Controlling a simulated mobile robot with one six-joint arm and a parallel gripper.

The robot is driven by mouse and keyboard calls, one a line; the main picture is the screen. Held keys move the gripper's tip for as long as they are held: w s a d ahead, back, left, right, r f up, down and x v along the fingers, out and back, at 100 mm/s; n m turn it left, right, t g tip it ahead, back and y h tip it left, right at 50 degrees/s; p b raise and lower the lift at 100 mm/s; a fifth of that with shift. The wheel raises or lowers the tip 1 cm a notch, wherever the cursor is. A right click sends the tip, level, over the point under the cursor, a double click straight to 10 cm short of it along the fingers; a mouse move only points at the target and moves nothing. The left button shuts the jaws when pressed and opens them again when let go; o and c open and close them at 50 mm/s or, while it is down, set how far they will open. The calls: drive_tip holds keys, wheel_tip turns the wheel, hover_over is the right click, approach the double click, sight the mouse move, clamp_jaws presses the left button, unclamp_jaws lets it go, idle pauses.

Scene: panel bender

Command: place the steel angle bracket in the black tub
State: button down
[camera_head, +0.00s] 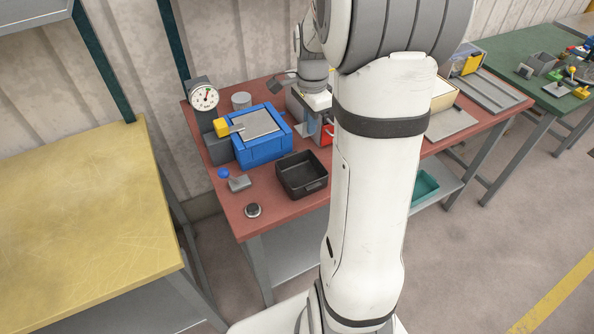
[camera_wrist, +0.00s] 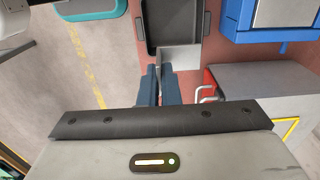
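The black tub (camera_head: 302,188) stands open on the red bench, near its front edge, and looks empty inside. It also shows at the top of the wrist view (camera_wrist: 151,40). My gripper (camera_wrist: 159,74) has two dark blue fingers close together with the grey steel angle bracket (camera_wrist: 180,58) between their tips. The bracket's flat flange sticks out to the right and overlaps the tub's near edge in the picture; its height above the bench is unclear. In the head view my gripper (camera_head: 312,125) is behind the tub, partly hidden by my arm.
A blue fixture (camera_head: 262,152) with a grey plate stands left of the tub. A grey machine with a red handle (camera_head: 326,137) stands close to my gripper.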

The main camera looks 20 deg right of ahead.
drive_tip(key=f+b, duration=0.2)
drive_tip(key=shift+w+f+b, duration=0.25)
drive_tip(key=shift+f+b, duration=0.05)
drive_tip(key=shift+b, duration=0.05)
drive_tip(key=shift+s+f+b, duration=0.15)
drive_tip(key=shift+f+b, duration=0.2)
drive_tip(key=shift+b, duration=0.05)
drive_tip(key=b, duration=0.7)
hover_over(307, 175)
drive_tip(key=s+a, duration=0.2)
drive_tip(key=s, duration=0.1)
wheel_tip(307, 175, down, 7)
drive_tip(key=f, duration=0.5)
drive_tip(key=f+p, duration=0.1)
drive_tip(key=f, duration=0.3)
drive_tip(key=shift+d+f, duration=0.2)
drive_tip(key=shift+f, duration=0.15)
drive_tip(key=shift+f, duration=0.25)
drive_tip(key=c, duration=1.6)
unclamp_jaws()
drive_tip(key=shift+r, duration=0.1)
drive_tip(key=shift+c, duration=0.2)
